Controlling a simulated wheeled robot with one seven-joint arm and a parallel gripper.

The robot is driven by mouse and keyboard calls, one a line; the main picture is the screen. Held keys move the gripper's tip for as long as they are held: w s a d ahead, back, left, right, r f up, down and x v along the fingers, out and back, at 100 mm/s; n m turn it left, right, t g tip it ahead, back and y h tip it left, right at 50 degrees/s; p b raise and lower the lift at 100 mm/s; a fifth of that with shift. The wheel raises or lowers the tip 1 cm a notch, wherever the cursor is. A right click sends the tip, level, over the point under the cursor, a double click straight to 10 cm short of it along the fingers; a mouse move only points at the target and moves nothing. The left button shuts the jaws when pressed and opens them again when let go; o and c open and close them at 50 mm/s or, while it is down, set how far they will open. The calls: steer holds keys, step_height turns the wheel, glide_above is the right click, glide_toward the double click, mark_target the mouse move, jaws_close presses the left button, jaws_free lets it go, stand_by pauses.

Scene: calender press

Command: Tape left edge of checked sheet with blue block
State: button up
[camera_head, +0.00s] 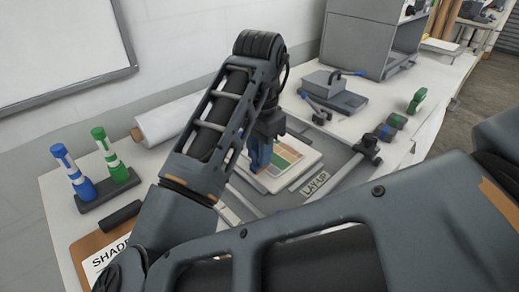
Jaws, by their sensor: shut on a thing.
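The checked sheet (287,155), with green, tan and orange squares, lies on a white pad in the lay-up area marked "LAY-UP" (315,184). My gripper (260,140) points down over the sheet's left side and is shut on a blue block (260,156). The block stands upright at the sheet's left edge. I cannot tell whether it touches the sheet. My arm hides part of the area left of the sheet, and no tape can be made out there.
A white roll (168,120) lies behind my arm. Blue and green striped bottles (104,153) stand in a dark holder at left. A grey press-like device (333,91), a green tape dispenser (417,100) and a grey cabinet (367,40) are at the back right.

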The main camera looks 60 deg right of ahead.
stand_by(0.8)
step_height(320, 180, up, 6)
steer(key=p, duration=0.5)
steer(key=shift+f+p, duration=0.1)
steer(key=shift+p, duration=0.2)
steer(key=shift+r, duration=1.1)
